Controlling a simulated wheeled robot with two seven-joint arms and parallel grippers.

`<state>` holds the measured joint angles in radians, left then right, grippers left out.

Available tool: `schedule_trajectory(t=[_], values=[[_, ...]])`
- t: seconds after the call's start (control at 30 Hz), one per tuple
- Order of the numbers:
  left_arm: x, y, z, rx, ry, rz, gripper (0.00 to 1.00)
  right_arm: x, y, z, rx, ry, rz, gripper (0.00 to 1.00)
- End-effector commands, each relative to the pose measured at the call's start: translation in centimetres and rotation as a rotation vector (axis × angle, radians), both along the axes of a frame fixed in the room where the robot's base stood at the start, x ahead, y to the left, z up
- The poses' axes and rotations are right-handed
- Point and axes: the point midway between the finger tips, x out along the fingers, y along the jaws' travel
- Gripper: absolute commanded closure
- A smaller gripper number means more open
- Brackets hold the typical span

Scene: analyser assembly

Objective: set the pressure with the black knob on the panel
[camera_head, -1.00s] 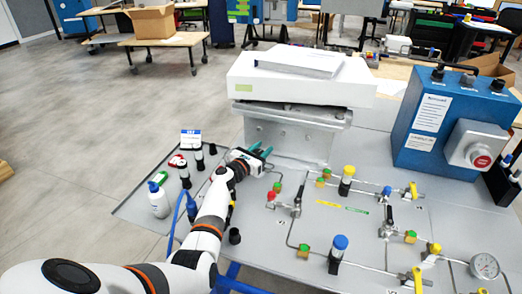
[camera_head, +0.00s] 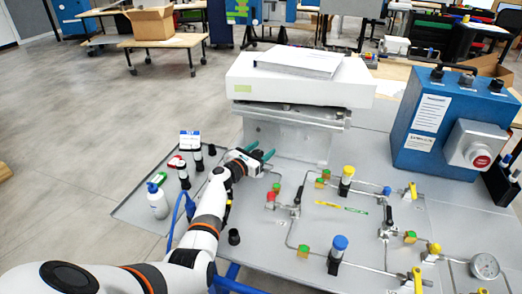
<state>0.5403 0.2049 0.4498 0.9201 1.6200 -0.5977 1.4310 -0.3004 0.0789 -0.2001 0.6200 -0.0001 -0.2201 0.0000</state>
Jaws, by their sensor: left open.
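A grey panel (camera_head: 310,225) with pipes and valves lies in front of me. A small black knob-like part (camera_head: 234,237) stands near its left edge, beside my left arm. I cannot tell whether it is the task's black knob. Two black valve handles also show, one at mid-left (camera_head: 297,197) and one at right (camera_head: 388,215). A round pressure gauge (camera_head: 485,267) sits at the right front; its reading is too small to tell. My left gripper (camera_head: 264,154) has teal fingers, is open and looks empty, above the panel's back left. My right gripper is not in view.
A white instrument (camera_head: 300,88) stands behind the panel, with a blue box (camera_head: 440,125) at right. A white bottle (camera_head: 158,201) and several dark bottles stand left. Blue-topped (camera_head: 340,243) and yellow-topped (camera_head: 347,172) parts rise from the panel.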

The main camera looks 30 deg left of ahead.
Motion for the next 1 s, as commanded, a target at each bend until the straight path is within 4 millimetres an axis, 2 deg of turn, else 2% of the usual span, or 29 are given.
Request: schedule_trajectory(t=[0.17,0.4,0.6,0.73,1.0], values=[[0.0,0.1,1.6,0.004,-0.002,0.001,0.41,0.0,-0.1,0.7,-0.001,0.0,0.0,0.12],[0.0,0.1,6.3,0.005,-0.003,0.0,0.41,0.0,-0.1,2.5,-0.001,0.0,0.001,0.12],[0.0,0.0,9.2,0.003,-0.001,0.0,0.41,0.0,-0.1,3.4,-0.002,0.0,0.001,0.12],[0.0,0.0,9.9,0.001,0.001,0.0,0.41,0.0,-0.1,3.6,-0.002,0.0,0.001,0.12],[0.0,0.0,10.0,0.0,0.001,0.0,0.41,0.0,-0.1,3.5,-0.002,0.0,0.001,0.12]])
